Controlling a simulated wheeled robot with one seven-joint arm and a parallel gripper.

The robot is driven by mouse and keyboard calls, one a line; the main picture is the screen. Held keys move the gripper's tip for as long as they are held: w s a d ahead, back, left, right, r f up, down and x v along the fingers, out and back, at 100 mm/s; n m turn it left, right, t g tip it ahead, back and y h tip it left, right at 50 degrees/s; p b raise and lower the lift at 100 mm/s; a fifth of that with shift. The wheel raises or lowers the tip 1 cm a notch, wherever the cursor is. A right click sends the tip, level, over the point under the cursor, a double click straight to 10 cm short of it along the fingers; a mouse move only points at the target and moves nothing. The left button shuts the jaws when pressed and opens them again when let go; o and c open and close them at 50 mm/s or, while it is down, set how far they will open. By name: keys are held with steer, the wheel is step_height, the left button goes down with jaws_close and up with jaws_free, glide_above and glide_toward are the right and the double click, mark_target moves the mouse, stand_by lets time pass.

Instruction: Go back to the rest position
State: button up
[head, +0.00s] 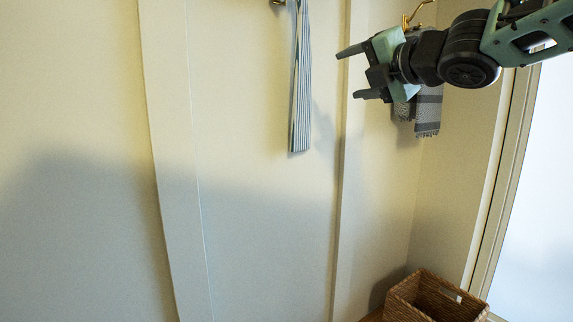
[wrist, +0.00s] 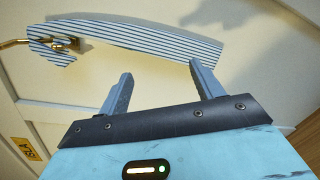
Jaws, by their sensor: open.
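My gripper (head: 357,74) is at the upper right of the head view, in the air in front of the panelled wall. Its two fingers are apart, with nothing between them. In the wrist view my gripper (wrist: 160,82) also shows open and empty. A striped cloth (head: 300,85) hangs from a brass hook (head: 278,2) to the left of my gripper, apart from it in the head view. In the wrist view the striped cloth (wrist: 150,38) lies across the picture beyond the fingertips, with the brass hook (wrist: 65,43) at the left.
A grey fringed scarf (head: 428,112) hangs from another brass hook (head: 418,14) behind my arm. A wicker basket (head: 425,297) stands at the bottom right. A bright window or door (head: 535,190) is at the right edge.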

steer(key=s+a+f+m+g+h, duration=0.1)
steer(key=s+f+m+g+h, duration=0.1)
steer(key=s+f+m, duration=0.45)
steer(key=s+a+f+m+g+h, duration=0.1)
steer(key=s+f+m+g, duration=0.2)
steer(key=f, duration=0.7)
steer(key=s+a+f+m+g+h, duration=0.1)
steer(key=s+f+m+g+h, duration=0.1)
steer(key=s+f+m, duration=0.45)
steer(key=s+d+f+m+g+h, duration=0.1)
steer(key=s+f+m+g, duration=0.2)
steer(key=s+f, duration=0.3)
steer(key=s+d+f+m+g+h, duration=0.1)
steer(key=s+d+f+m+g, duration=0.1)
steer(key=s+f, duration=0.5)
steer(key=s+m+g, duration=0.1)
steer(key=s+g, duration=0.1)
steer(key=s, duration=0.4)
steer(key=shift+s+d+f+g+h, duration=0.25)
steer(key=shift+s+f+g+h, duration=0.05)
steer(key=shift+h, duration=0.1)
